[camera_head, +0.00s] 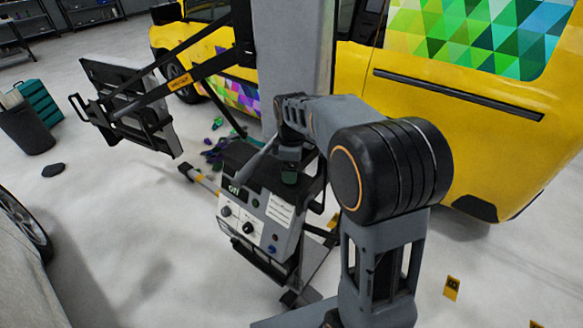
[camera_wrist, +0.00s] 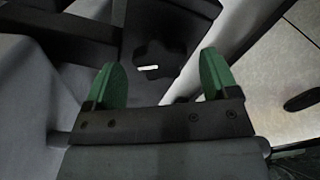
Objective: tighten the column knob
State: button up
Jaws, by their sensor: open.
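In the wrist view a dark lobed knob (camera_wrist: 160,57) with a short white mark lies beyond the fingertips, between them in the picture. It sits on a dark part beside a light grey surface. My gripper (camera_wrist: 163,66) has two green fingers spread wide apart with nothing between them; I cannot tell whether either finger touches the knob. In the head view the grey column (camera_head: 296,55) rises behind my arm. My gripper (camera_head: 289,176) is at the column's lower part, just above a control box, with only a bit of green showing. The knob is hidden there.
The control box (camera_head: 262,222) has small knobs and a lit display. A framed panel (camera_head: 130,105) on arms extends left of the column. A yellow van (camera_head: 470,120) stands close behind. A bin (camera_head: 25,128) and teal case (camera_head: 40,102) are far left. Floor at left is mostly clear.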

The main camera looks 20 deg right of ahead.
jog(key=shift+f, duration=0.55)
jog(key=shift+c, duration=0.2)
jog(key=c, duration=0.9)
